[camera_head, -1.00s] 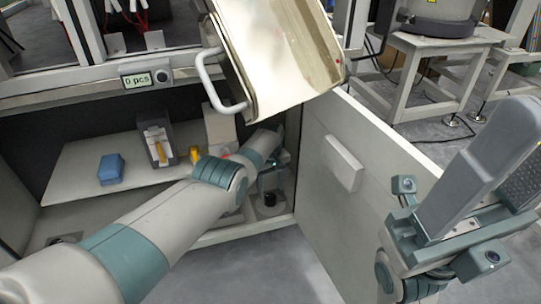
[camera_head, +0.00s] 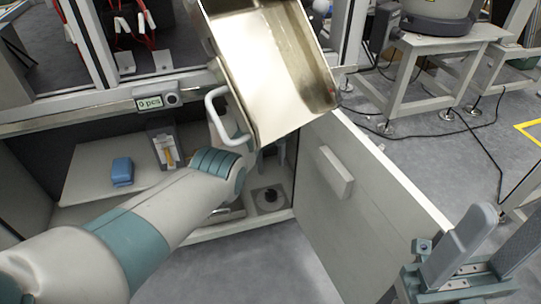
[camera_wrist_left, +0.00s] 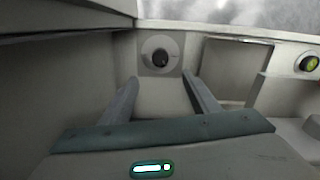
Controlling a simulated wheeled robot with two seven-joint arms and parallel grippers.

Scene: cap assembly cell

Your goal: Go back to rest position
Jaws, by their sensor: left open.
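My left arm reaches in from the left in the head view, into the open lower compartment (camera_head: 215,238) of the cabinet. Its hand is mostly hidden there behind the wrist and a tilted metal bin. In the left wrist view my left gripper (camera_wrist_left: 163,95) is open, with nothing between its fingers. A round black part on a square plate (camera_wrist_left: 160,52) lies beyond the fingertips; this plate also shows in the head view (camera_head: 268,198). My right gripper (camera_head: 490,248) is at the lower right of the head view, its fingers apart and empty.
The metal bin (camera_head: 270,75) with a white handle overhangs the compartment. The open door (camera_head: 365,215) stands between my two arms. A blue block (camera_head: 122,171) and a grey holder with a yellow item (camera_head: 165,148) sit on the shelf. Floor in front is free.

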